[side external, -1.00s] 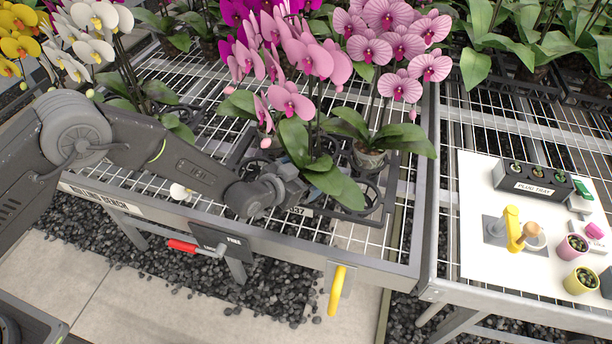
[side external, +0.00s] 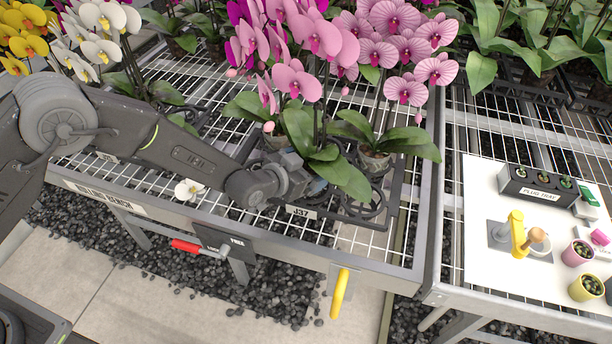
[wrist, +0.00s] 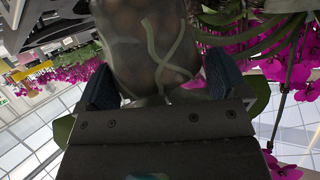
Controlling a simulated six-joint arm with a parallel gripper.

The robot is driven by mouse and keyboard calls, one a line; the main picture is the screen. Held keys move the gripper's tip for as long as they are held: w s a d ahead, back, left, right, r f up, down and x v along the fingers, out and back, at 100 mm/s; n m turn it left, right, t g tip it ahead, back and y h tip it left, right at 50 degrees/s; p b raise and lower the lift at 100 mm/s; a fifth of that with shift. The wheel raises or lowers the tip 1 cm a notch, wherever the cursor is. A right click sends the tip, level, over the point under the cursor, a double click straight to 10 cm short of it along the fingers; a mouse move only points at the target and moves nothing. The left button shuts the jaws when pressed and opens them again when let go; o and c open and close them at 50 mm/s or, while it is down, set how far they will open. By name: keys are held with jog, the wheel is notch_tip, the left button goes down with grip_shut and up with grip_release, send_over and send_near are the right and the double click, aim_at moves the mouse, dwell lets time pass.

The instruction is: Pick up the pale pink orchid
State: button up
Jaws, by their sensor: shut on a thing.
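The pale pink orchid (side external: 297,80) has plain pink blooms and broad green leaves, at the front of the bench in the side view. My gripper (side external: 297,172) is low at its base, behind or under a drooping leaf that partly hides the jaws. In the wrist view, a clear pot (wrist: 155,45) with pale roots sits between the two blue-padded fingers of my gripper (wrist: 160,78), which are shut on it. The plant is upright and held a little raised; the pot's underside is hidden.
A striped pink orchid (side external: 404,88) stands close on the right, its leaves near the held plant. Magenta and white orchids crowd behind and left. A loose white bloom (side external: 188,190) lies on the mesh bench (side external: 345,240). A white-topped bench at right holds a plug tray (side external: 536,188).

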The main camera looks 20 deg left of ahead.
aim_at(295, 142)
jog(key=a+r, duration=0.7)
jog(key=a, duration=0.4)
jog(key=d, duration=0.2)
jog(key=d+f+n+y, duration=0.1)
jog(key=d, duration=0.1)
jog(key=w+d+n+y, duration=0.1)
jog(key=d, duration=0.2)
jog(key=shift+f+t, duration=0.35)
jog(key=shift+t, duration=0.05)
jog(key=d+f, duration=0.1)
jog(key=d+f+n+y, duration=0.1)
jog(key=d+y, duration=0.1)
jog(key=d, duration=0.1)
jog(key=shift+s+f+n, duration=0.3)
jog(key=shift+s+f, duration=0.1)
jog(key=shift+s+d+f+n+t+y, duration=0.2)
jog(key=shift+f+n+t+y, duration=0.1)
jog(key=shift+f, duration=2.15)
